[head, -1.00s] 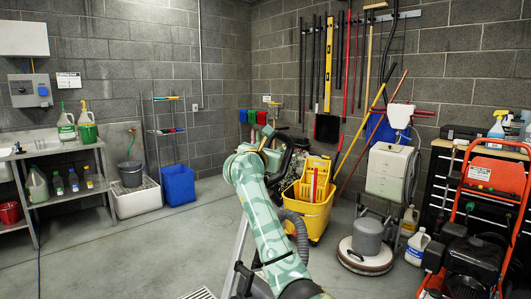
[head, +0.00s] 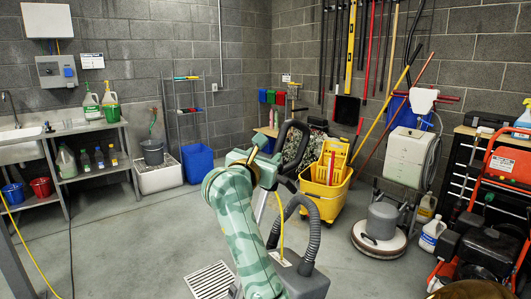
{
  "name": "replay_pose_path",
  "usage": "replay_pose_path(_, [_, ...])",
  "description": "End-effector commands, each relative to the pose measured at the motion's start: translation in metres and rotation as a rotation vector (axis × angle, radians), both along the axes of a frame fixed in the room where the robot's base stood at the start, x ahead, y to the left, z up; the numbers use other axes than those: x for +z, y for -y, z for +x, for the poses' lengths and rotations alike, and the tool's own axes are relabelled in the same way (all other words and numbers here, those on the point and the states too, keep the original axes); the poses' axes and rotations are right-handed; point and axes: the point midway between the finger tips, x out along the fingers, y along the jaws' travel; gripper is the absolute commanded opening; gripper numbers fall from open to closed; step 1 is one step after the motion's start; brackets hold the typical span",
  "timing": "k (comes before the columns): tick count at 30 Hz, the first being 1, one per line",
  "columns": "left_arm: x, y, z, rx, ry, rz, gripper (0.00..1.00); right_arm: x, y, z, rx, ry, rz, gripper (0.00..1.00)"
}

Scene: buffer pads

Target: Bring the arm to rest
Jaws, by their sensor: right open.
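My right arm, in a green camouflage pattern, rises from the bottom middle of the head view and bends at a dark joint with a tan rim. My right gripper (head: 262,143) is small beyond that bend and partly hidden by the arm. It is open, and I see nothing held in it. It appears in front of the floor and the back corner, left of the yellow mop bucket (head: 324,196). My left gripper is not in view.
A grey machine with a ribbed hose (head: 297,272) stands close beside my arm. A floor polisher (head: 381,232) and an orange-framed machine (head: 505,168) are at the right. A blue bin (head: 198,164) and a sink bench stand at the left. Left floor is mostly clear.

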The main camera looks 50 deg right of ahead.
Motion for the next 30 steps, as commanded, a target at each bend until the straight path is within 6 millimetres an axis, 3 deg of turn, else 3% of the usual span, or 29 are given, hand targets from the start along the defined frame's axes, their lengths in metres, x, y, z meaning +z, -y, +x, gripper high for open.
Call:
replay_pose_path(5, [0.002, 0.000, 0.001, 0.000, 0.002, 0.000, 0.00, 0.000, -0.010, -0.004, -0.001, 0.001, 0.001, 0.45])
replay_pose_path(23, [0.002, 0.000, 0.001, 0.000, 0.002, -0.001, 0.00, 0.002, -0.010, -0.003, 0.000, -0.009, -0.015, 0.45])
replay_pose_path(27, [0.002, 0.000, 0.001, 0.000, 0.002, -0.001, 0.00, 0.031, -0.009, -0.006, -0.071, -0.138, -0.252, 0.45])
replay_pose_path(29, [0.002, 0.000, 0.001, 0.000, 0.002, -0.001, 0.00, 0.045, -0.017, 0.008, -0.137, -0.313, -0.470, 0.45])
replay_pose_path(30, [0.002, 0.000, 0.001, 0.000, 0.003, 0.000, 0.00, 0.046, -0.031, 0.028, -0.174, -0.481, -0.654, 0.45])
